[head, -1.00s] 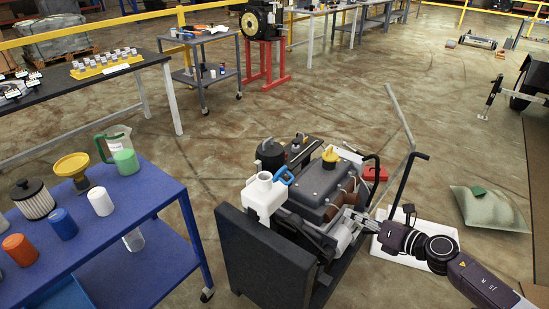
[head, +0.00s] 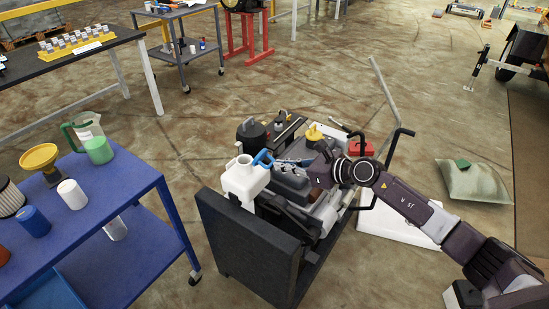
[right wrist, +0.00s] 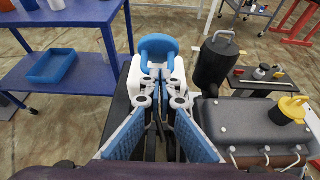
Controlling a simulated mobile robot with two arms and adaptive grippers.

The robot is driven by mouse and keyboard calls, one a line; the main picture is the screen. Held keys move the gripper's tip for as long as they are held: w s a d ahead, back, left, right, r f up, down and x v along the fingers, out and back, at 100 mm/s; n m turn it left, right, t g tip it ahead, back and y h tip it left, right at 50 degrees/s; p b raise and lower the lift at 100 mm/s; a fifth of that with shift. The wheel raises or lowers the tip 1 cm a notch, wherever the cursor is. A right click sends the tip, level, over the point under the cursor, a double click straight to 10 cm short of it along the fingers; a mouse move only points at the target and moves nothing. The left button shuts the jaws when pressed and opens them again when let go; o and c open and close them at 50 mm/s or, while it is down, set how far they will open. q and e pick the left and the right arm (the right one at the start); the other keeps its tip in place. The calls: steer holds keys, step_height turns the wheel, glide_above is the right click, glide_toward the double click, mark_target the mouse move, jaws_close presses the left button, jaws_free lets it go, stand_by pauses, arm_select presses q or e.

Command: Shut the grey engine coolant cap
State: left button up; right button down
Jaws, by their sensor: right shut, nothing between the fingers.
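A white coolant tank (head: 243,183) with a raised neck stands at the engine's near left corner. A blue looped part (head: 263,158) is beside the neck; it also shows in the right wrist view (right wrist: 158,45), on top of the white tank. I cannot make out a separate grey cap for sure. My right gripper (head: 279,163) is over the engine, just right of the blue part. In the right wrist view its fingertips (right wrist: 160,73) are together and empty, close in front of the blue part; contact cannot be told. My left gripper is out of view.
A black canister (right wrist: 215,62) and a yellow cap (right wrist: 292,106) are to the right on the engine. A black panel (head: 248,245) fronts the engine stand. A blue table (head: 110,215) with a jug and several containers stands left, with floor between.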

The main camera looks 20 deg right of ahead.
mark_target(264, 156)
steer(key=shift+w+a+r+p, duration=0.2)
steer(key=shift+w+a+r, duration=0.25)
steer(key=shift+w, duration=0.2)
steer(key=shift+w+a+r+p, duration=0.15)
steer(key=shift+w+a+r, duration=0.25)
steer(key=shift+w, duration=0.2)
